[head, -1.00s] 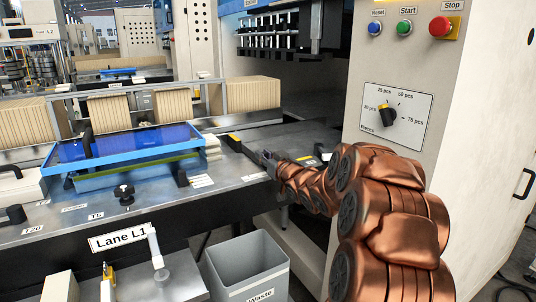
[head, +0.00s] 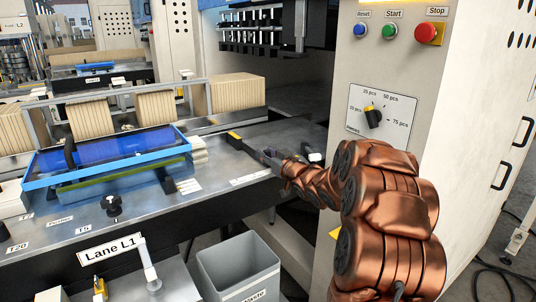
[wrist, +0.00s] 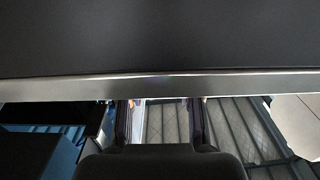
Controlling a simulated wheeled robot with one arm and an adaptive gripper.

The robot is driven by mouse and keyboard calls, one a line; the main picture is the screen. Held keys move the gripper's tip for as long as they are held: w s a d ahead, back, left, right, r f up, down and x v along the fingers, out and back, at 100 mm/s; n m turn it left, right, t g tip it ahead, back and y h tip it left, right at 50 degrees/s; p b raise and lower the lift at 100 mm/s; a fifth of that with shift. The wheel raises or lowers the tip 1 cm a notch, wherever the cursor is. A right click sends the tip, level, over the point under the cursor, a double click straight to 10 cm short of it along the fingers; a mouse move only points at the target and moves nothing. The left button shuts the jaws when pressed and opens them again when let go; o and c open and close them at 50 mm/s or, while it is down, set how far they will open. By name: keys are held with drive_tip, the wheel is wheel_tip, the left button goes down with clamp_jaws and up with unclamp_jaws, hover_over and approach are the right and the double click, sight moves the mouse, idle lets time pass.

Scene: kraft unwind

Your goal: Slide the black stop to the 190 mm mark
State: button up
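My gripper (head: 268,158) is low over the metal table at the machine's front edge, pointing left. In the wrist view its two dark fingers (wrist: 159,122) stand apart with nothing seen between them. A black bar with a yellow end (head: 236,138) lies on the table just left of and beyond my gripper. A small black upright block (head: 165,181) stands by the right end of the blue-framed guard. I cannot tell for sure which is the stop. A dark surface with a bright metal edge (wrist: 160,87) fills the upper wrist view.
The blue-framed guard (head: 105,158) and a black knob (head: 113,205) are to the left. A grey waste bin (head: 240,268) is below the table edge.

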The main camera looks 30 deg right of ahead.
drive_tip(key=shift+o, duration=0.6)
drive_tip(key=shift+s+d, duration=0.1)
drive_tip(key=shift+s, duration=0.05)
drive_tip(key=shift+s, duration=0.3)
drive_tip(key=s, duration=1.1)
drive_tip(key=shift+d, duration=0.4)
